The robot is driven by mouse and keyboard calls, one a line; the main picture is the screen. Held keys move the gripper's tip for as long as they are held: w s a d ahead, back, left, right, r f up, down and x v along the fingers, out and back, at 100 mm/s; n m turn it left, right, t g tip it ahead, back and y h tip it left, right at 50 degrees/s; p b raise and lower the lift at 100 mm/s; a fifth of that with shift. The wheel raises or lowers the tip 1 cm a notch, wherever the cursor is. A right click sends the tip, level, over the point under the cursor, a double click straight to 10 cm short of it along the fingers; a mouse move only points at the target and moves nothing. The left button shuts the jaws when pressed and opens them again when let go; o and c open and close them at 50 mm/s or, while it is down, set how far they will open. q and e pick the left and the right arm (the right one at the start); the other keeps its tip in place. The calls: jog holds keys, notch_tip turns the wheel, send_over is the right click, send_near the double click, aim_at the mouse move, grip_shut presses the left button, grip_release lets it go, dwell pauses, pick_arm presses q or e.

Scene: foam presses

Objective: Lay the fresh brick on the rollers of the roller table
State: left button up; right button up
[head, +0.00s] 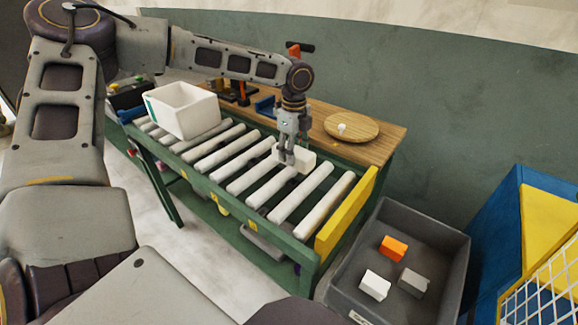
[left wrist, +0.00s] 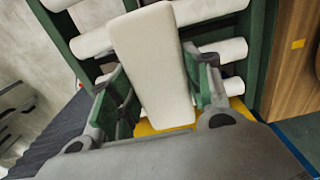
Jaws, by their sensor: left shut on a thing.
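My left gripper (head: 291,156) is shut on a white brick (head: 304,159), the fresh brick, over the right half of the roller table (head: 310,254). In the left wrist view the brick (left wrist: 152,70) lies lengthwise between the two green-padded fingers of the gripper (left wrist: 160,92). White rollers (head: 265,186) run beneath it, with dark gaps between them. The brick is at or just above the rollers; I cannot tell whether it touches. Part of it is hidden behind the fingers in the head view. My right gripper is not in view.
A white bin (head: 183,111) stands on the rollers at the left. A yellow end plate (head: 345,212) closes the right end. Behind is a wooden bench (head: 375,152) with a round board (head: 351,128). A grey crate (head: 455,262) at right holds orange, white and grey blocks.

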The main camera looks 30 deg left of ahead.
aim_at(293, 168)
pick_arm(q)
notch_tip(293, 168, down, 2)
jog(key=shift+f, duration=0.85)
jog(key=shift+f+b, duration=0.45)
jog(key=shift+f, duration=1.1)
jog(key=o, duration=1.2)
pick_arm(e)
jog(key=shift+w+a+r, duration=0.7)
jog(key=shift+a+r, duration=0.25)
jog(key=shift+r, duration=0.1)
